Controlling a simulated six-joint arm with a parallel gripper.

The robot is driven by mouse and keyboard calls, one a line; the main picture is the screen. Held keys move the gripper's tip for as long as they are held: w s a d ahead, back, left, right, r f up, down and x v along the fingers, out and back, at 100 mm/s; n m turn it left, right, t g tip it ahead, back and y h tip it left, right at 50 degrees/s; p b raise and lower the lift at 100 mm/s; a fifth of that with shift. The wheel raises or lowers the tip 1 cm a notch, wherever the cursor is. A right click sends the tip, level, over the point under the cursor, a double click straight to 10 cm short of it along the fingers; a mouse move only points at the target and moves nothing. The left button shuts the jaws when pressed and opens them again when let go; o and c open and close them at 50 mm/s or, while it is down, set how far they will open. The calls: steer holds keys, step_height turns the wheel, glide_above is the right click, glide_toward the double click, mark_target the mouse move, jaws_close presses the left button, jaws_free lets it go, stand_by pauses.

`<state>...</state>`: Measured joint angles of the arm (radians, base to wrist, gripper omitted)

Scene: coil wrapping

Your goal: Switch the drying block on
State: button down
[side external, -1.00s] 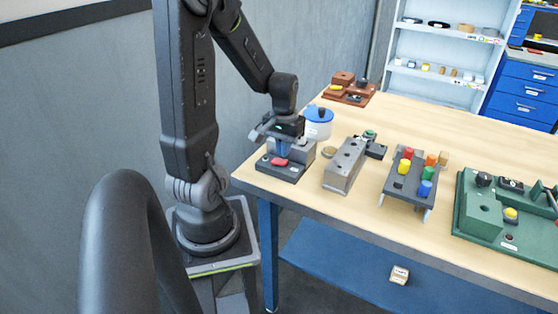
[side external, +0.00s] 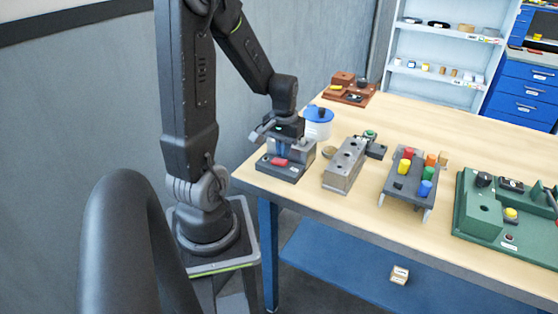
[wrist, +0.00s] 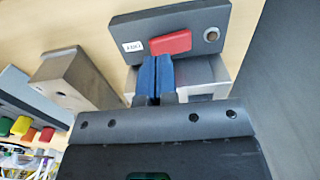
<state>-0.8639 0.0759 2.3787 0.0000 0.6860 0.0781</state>
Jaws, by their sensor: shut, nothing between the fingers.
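A dark block with a grey raised body and a red rocker switch (side external: 279,161) stands at the table's near left corner. In the wrist view the red switch (wrist: 171,42) lies on the dark base plate (wrist: 208,17), between a small white label and a round dark knob or hole. My gripper (wrist: 157,60) has its blue fingers shut together and empty. Their tips are right beside the switch's lower edge; I cannot tell whether they touch it. In the side view my gripper (side external: 278,148) hangs low over the block. Which way the switch is tipped is not clear.
To the right stand a grey metal block with holes (side external: 345,164), a rack of coloured caps (side external: 408,184) and a green fixture (side external: 480,222). A white pot with a blue lid (side external: 318,122) is just behind. A brown block set (side external: 347,89) is farther back.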

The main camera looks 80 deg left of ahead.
mark_target(284, 161)
steer(key=shift+f, duration=1.15)
stand_by(0.5)
steer(key=shift+r, duration=3.5)
steer(key=d+r+m+t, duration=0.2)
steer(key=d+r+m, duration=0.2)
steer(key=d, duration=0.7)
steer(key=s+d+r+m+t, duration=0.1)
steer(key=d+r+m+t, duration=0.2)
steer(key=d, duration=0.8)
step_height(284, 161, up, 4)
steer(key=shift+s+d+m+t, duration=0.2)
steer(key=shift+d+m+t, duration=0.15)
steer(key=shift+m, duration=0.65)
